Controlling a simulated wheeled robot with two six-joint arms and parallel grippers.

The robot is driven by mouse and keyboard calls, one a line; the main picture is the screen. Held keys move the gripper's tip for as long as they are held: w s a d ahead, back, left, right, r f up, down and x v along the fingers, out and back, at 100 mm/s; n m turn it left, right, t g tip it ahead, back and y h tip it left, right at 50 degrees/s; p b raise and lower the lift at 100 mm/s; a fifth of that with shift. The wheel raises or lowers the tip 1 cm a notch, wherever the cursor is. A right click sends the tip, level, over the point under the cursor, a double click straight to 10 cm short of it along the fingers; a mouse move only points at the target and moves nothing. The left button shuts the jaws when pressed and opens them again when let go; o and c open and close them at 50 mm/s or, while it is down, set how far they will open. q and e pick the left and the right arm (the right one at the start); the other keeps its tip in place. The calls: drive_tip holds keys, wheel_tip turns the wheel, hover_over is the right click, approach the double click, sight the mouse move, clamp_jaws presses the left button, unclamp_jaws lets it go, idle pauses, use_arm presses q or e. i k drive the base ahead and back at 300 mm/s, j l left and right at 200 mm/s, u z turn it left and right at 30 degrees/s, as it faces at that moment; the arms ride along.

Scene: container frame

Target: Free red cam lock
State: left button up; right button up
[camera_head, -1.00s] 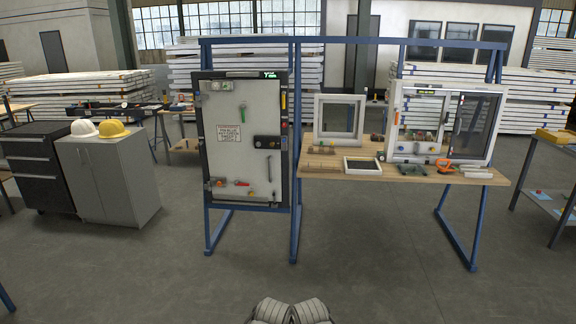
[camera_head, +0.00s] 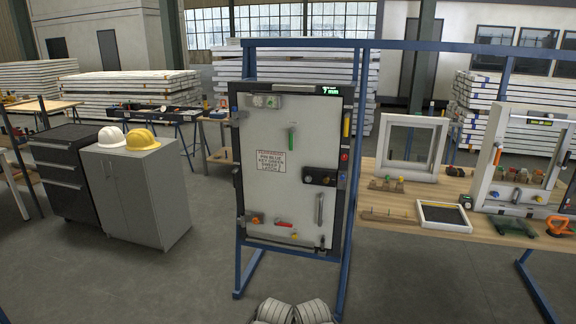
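A pale grey panel door (camera_head: 262,195) stands in a black frame on a blue stand, in the middle of the head view. A small red handle-like part (camera_head: 286,224) sits low on the door and lies nearly level; I cannot tell for certain that it is the cam lock. An orange knob (camera_head: 256,219) is to its left, and a grey upright bar handle (camera_head: 319,208) to its right. A green upright handle (camera_head: 291,138) is higher up. The door looks shut. Neither of my grippers is in view; only pale ribbed parts of mine show at the bottom edge.
A black unit (camera_head: 320,177) and a printed sign (camera_head: 270,161) are on the door. A wooden table (camera_head: 400,228) with frames and small parts stands at right. A grey cabinet (camera_head: 150,195) with two hard hats stands at left. The floor before the door is clear.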

sight(277, 222)
drive_tip(key=i+j, duration=0.2)
drive_tip(key=i+z, duration=0.4)
drive_tip(key=i, duration=0.8)
